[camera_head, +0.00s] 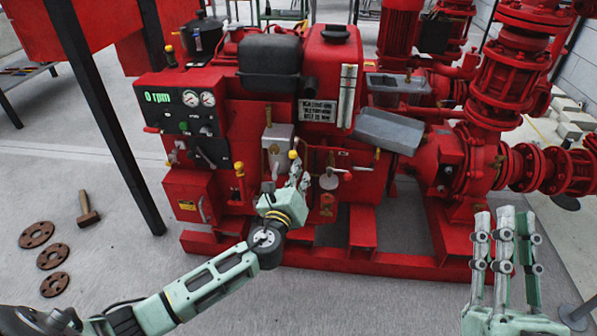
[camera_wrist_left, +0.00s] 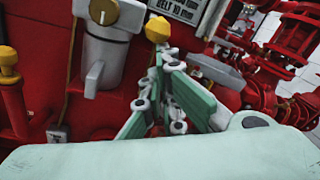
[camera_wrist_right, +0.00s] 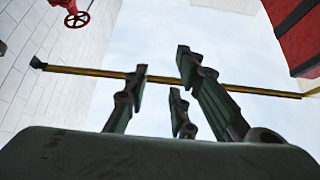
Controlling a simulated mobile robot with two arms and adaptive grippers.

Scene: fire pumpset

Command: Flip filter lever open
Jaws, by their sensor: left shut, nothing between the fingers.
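A grey filter-like housing (camera_head: 278,143) is on the front of the red pumpset, just above and left of my left gripper; it also shows in the left wrist view (camera_wrist_left: 107,50). A small grey lever (camera_wrist_left: 93,78) hangs at its lower side. A yellow knob (camera_head: 293,155) is right at my left fingertips and also shows in the left wrist view (camera_wrist_left: 172,29). I cannot tell whether the fingers touch it. My left gripper (camera_head: 301,175) is shut and empty. My right gripper (camera_head: 506,225) is open and empty, low at the right, far from the housing.
Another yellow-topped handle (camera_head: 239,170) stands left of the left gripper. The control panel (camera_head: 180,112) is further left, and a grey tray-like part (camera_head: 388,131) is to the right. Floor in front is clear.

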